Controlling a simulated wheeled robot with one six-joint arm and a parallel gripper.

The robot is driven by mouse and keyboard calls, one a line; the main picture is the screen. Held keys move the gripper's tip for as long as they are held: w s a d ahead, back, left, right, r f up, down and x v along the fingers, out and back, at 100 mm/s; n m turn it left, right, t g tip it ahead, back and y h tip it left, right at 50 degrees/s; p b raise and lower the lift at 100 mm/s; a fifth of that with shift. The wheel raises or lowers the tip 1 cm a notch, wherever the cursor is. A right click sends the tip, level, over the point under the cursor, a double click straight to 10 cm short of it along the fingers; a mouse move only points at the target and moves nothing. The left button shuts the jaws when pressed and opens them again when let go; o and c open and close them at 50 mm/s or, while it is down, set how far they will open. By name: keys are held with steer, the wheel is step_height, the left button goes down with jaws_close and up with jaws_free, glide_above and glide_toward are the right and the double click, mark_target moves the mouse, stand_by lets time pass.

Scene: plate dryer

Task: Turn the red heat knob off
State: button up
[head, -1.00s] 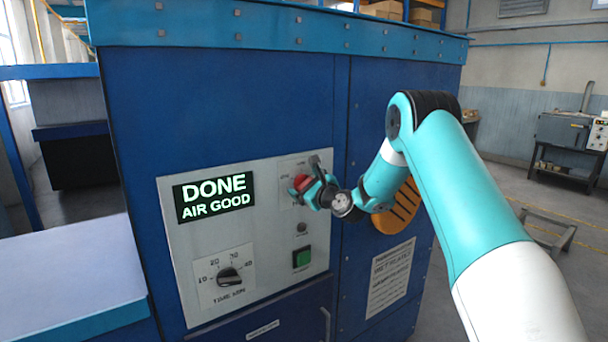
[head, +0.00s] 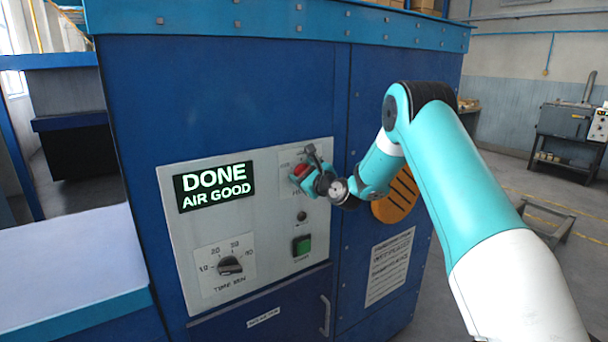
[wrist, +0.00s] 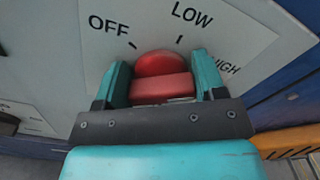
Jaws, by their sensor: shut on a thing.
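The red heat knob (head: 301,169) is on the upper right of the dryer's light grey control panel (head: 262,225). In the wrist view the knob (wrist: 160,88) sits between the two teal fingers of my gripper (wrist: 163,84), which is shut on it. The OFF label (wrist: 109,23) is up and left of the knob, LOW (wrist: 192,14) is above it to the right, and HIGH (wrist: 226,67) is at the right, partly hidden by a finger. I cannot clearly tell which mark the knob points to. My gripper (head: 309,178) also covers part of the knob in the head view.
The display (head: 214,188) reads DONE, AIR GOOD. A black time knob (head: 230,265) and a green button (head: 302,245) are lower on the panel. An orange slotted part (head: 400,200) is to the right of the panel. A pale table surface (head: 70,260) is at the left.

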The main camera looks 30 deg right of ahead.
steer(key=n+b, duration=0.2)
steer(key=b, duration=0.1)
steer(key=n+b, duration=0.3)
steer(key=shift+a+f, duration=0.15)
steer(key=shift+f, duration=0.25)
steer(key=n+b, duration=0.4)
steer(key=b, duration=0.1)
steer(key=n+b, duration=0.2)
steer(key=b, duration=0.1)
steer(key=shift+f+n, duration=0.25)
steer(key=shift+n, duration=0.05)
steer(key=n+b, duration=0.6)
steer(key=b, duration=0.2)
steer(key=shift+f, duration=0.2)
steer(key=n+b, duration=0.3)
steer(key=shift+n, duration=0.3)
steer(key=shift+r+n+b, duration=0.1)
steer(key=shift+n+b, duration=1)
steer(key=shift+b, duration=0.1)
steer(key=o, duration=0.9)
steer(key=shift+d+r, duration=0.1)
steer(key=shift+d, duration=0.1)
steer(key=shift+s, duration=0.1)
